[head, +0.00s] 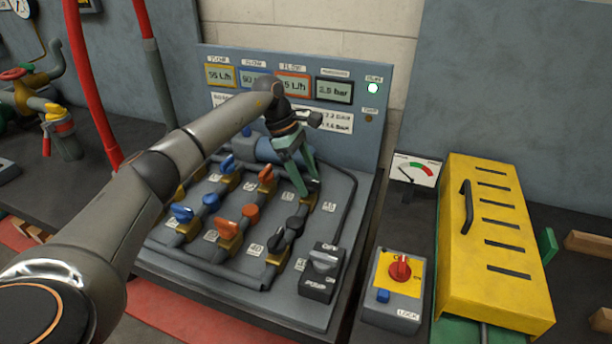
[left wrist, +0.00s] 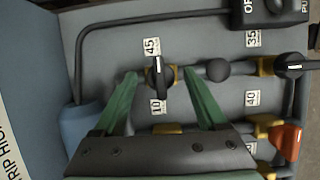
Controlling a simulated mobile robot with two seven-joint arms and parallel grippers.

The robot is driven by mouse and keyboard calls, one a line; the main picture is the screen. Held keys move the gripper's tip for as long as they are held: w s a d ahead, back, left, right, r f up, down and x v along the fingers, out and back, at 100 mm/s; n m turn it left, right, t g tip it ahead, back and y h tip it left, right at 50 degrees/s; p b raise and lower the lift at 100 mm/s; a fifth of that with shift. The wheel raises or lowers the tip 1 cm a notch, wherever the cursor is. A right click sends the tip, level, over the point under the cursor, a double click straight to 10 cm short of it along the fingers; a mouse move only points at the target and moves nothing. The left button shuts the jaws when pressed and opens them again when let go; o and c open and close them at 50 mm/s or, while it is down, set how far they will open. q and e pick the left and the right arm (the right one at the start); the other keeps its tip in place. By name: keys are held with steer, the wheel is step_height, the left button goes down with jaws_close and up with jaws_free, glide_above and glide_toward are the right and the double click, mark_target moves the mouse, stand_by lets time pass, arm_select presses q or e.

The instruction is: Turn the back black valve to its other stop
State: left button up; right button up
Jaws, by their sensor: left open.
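The back black valve (left wrist: 160,78) shows in the left wrist view, between the labels 45 and 10, its handle lying along the line between those labels. In the head view the back black valve (head: 313,188) is partly hidden by my green fingers. My left gripper (head: 304,180) is open over it, pointing down. In the left wrist view my left gripper (left wrist: 160,77) has one fingertip on each side of the handle, with gaps showing. Whether the fingers touch the valve's body below I cannot tell. My right gripper is in neither view.
On the same pipe sit a round black knob (left wrist: 217,70) and the front black valve (left wrist: 292,65). Orange valves (head: 228,230) and blue valves (head: 183,213) stand left of it. A grey pump switch (head: 322,262) is in front. A display panel (head: 300,110) rises behind.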

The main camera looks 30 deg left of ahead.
arm_select(q)
steer(key=v, duration=1.2)
steer(key=shift+a+r, duration=0.15)
steer(key=shift+a, duration=0.05)
steer(key=shift+p, duration=0.3)
